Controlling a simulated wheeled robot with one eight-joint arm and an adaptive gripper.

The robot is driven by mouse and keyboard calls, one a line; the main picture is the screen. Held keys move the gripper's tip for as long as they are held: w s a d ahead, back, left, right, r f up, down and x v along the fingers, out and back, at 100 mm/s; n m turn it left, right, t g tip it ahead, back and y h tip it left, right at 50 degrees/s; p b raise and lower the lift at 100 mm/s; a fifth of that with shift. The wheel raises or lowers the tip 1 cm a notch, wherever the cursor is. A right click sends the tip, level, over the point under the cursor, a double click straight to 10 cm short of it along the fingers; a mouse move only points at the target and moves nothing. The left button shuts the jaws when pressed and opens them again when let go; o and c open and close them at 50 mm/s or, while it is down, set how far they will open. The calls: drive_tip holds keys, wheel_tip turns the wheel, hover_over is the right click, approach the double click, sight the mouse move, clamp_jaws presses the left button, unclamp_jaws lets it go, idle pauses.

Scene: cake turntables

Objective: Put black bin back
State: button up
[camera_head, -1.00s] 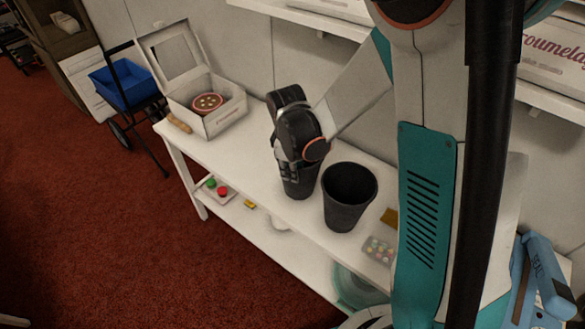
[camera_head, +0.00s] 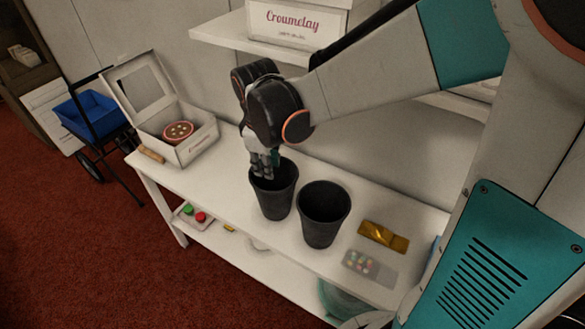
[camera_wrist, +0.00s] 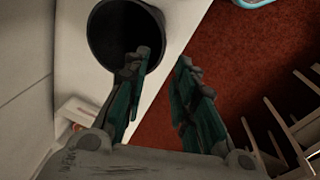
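Two black bins stand upright side by side on the white table, a left one (camera_head: 275,200) and a right one (camera_head: 320,222). My gripper (camera_head: 263,168) is at the left bin's rim, pointing down, with its fingertips overlapping the mouth in the head view. In the wrist view my gripper (camera_wrist: 160,75) has its fingers apart with nothing between them. There one finger overlaps the mouth of a black bin (camera_wrist: 122,30) and the other lies outside it, over the red floor. I cannot tell whether the fingers touch the rim.
The white table (camera_head: 215,185) also holds an open cake box (camera_head: 185,140) at left, and a gold item (camera_head: 384,236) and a candy pack (camera_head: 362,262) at right. A shelf with a white box (camera_head: 296,28) is above. A cart with a blue tub (camera_head: 95,108) stands left.

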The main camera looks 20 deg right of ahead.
drive_tip(key=s+d+r+m+t, duration=0.2)
drive_tip(key=s+r+m, duration=0.2)
drive_tip(key=s, duration=0.3)
drive_tip(key=s+d+r+m+t, duration=0.2)
drive_tip(key=s+r+m, duration=0.3)
drive_tip(key=s, duration=0.3)
drive_tip(key=shift+m+t+y, duration=0.3)
drive_tip(key=shift+t+y, duration=0.1)
drive_tip(key=shift+t, duration=0.3)
drive_tip(key=shift+s, duration=0.1)
